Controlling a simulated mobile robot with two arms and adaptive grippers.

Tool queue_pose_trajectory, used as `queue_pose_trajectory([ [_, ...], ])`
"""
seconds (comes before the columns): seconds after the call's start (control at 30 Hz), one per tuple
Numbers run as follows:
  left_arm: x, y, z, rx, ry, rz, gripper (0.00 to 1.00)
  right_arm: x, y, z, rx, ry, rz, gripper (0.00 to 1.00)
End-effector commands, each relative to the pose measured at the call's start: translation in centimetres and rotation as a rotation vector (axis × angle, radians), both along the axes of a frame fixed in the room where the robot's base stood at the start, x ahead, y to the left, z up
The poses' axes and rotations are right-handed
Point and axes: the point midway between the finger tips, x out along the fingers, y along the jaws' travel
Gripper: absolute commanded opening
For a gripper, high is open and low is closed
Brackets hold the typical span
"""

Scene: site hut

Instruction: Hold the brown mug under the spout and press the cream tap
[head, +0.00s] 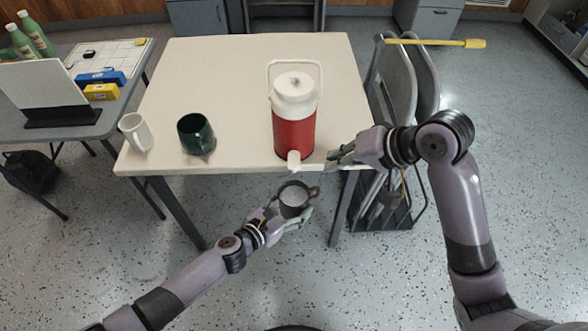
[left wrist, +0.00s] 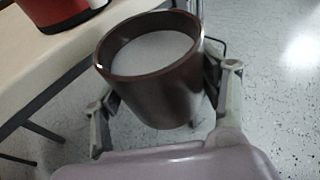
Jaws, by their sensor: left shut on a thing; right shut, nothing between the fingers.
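The brown mug (head: 294,203) is upright in my left gripper (head: 291,220), off the table's front edge and just below the spout. In the left wrist view the mug (left wrist: 155,90) sits between both fingers (left wrist: 165,115) and has a pale, whitish inside; I cannot tell whether that is liquid. The red and white drink jug (head: 294,125) stands near the table's front edge, its cream tap (head: 294,160) sticking out over the edge above the mug. My right gripper (head: 342,154) is shut and empty, to the right of the tap and apart from it.
A white mug (head: 136,134) and a dark green mug (head: 196,134) stand on the left of the cream table (head: 230,75). Folded grey chairs (head: 403,85) lean at its right side. A side desk (head: 125,110) holds a laptop-like panel (head: 40,92) and boxes.

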Motion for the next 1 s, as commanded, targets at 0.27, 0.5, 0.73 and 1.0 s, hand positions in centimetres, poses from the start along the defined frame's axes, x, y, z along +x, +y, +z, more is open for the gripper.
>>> queue_pose_trajectory([
  [0.27, -1.4, -0.1, 0.1, -0.004, -0.002, -0.002, 0.45, 0.0, 0.0, 0.2, 0.0, 0.0, 0.0, 0.0],
  [0.5, -2.5, -0.1, 0.1, -0.003, -0.003, -0.001, 0.45, 0.0, 0.0, 0.3, 0.0, 0.0, 0.0, 0.0],
  [0.73, -3.7, -0.1, 0.0, -0.004, -0.002, -0.002, 0.45, 0.0, 0.0, 0.3, 0.0, 0.0, 0.0, 0.0],
  [1.0, -4.6, -0.1, 0.0, -0.003, -0.003, -0.001, 0.45, 0.0, 0.0, 0.3, 0.0, 0.0, 0.0, 0.0],
])
